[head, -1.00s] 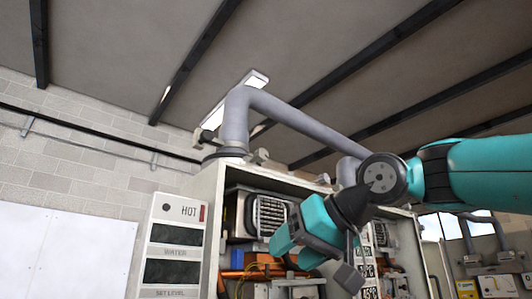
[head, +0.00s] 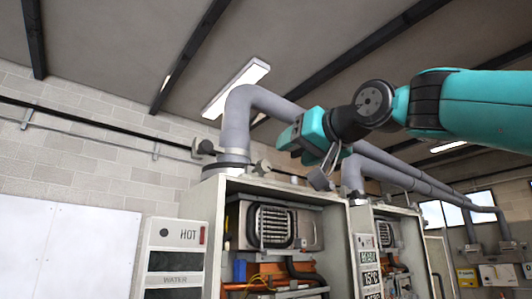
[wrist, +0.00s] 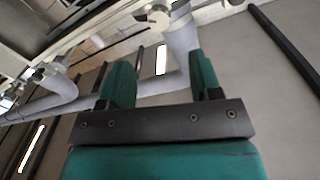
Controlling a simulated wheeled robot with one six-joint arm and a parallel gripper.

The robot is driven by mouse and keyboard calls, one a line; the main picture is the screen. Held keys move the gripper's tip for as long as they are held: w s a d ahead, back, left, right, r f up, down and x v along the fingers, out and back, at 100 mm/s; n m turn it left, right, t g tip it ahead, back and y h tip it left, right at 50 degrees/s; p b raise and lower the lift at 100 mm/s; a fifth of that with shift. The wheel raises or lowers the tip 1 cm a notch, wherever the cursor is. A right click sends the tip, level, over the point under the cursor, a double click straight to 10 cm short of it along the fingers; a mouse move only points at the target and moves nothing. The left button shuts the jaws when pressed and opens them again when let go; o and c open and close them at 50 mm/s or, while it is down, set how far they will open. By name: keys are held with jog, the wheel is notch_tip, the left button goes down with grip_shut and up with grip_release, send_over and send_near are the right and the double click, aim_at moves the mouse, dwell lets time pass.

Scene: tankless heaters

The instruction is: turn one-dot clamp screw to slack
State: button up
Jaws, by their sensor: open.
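The grey flue pipe (head: 237,125) rises from a collar (head: 226,165) on top of the open heater cabinet. No dot marks can be read on either. My gripper (head: 322,168) is above the cabinet, right of the pipe and apart from both screws. In the wrist view its two teal fingers (wrist: 162,75) are spread with nothing between them. A pale knob (wrist: 158,15) shows beyond the fingertips, beside a pipe (wrist: 182,35).
A second open cabinet (head: 393,215) with its own pipe (head: 352,172) stands to the right. A HOT panel (head: 176,250) is left of the first cabinet. Long pipes run right under the sloped ceiling.

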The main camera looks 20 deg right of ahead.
aim_at(266, 165)
jog(key=p+x, duration=0.4)
jog(key=x, duration=0.5)
jog(key=shift+w+p, duration=0.3)
jog(key=shift+w, duration=0.1)
jog(key=shift+w+a+f, duration=0.1)
jog(key=shift+w+a, duration=0.05)
jog(key=shift+w, duration=0.2)
jog(key=shift+c, duration=0.2)
jog(key=c, duration=0.9)
